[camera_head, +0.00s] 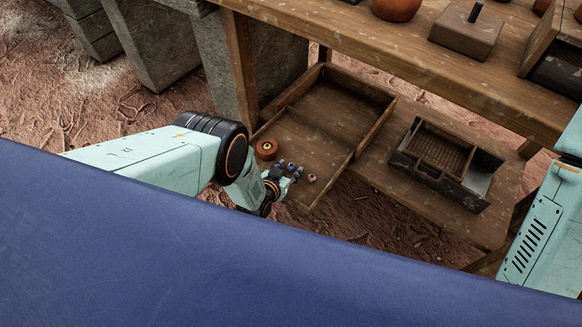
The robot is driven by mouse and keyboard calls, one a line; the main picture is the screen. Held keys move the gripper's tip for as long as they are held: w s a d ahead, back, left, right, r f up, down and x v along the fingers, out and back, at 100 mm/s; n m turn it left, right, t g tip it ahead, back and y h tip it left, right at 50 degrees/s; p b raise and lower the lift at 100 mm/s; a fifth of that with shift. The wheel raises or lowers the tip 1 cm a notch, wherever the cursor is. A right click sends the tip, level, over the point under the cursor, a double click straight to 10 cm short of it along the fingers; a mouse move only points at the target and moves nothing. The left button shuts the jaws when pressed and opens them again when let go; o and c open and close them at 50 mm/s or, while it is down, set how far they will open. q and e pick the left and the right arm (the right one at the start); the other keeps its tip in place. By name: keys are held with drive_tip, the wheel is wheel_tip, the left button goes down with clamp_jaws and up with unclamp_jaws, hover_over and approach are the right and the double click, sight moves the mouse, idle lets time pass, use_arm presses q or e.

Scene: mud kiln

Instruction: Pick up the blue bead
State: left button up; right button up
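My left gripper (288,171) is low over the left part of a wooden tray (330,112) on the lower shelf. Its dark fingers are small here, and I cannot tell whether they are open or shut. A small dark bluish shape shows at the fingertips; I cannot tell whether it is the blue bead or part of the fingers. A small pinkish bead (312,178) lies just right of the fingertips. A round brown piece (267,149) with a yellow centre sits behind the gripper. My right gripper is out of view; only part of that arm shows at the right.
A dark metal-and-wood box (445,163) stands on the lower shelf, right of the tray. A table leg (240,65) rises left of the tray.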

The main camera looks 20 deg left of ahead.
use_arm(q)
drive_tip(key=c, duration=0.7)
drive_tip(key=shift+r, duration=0.1)
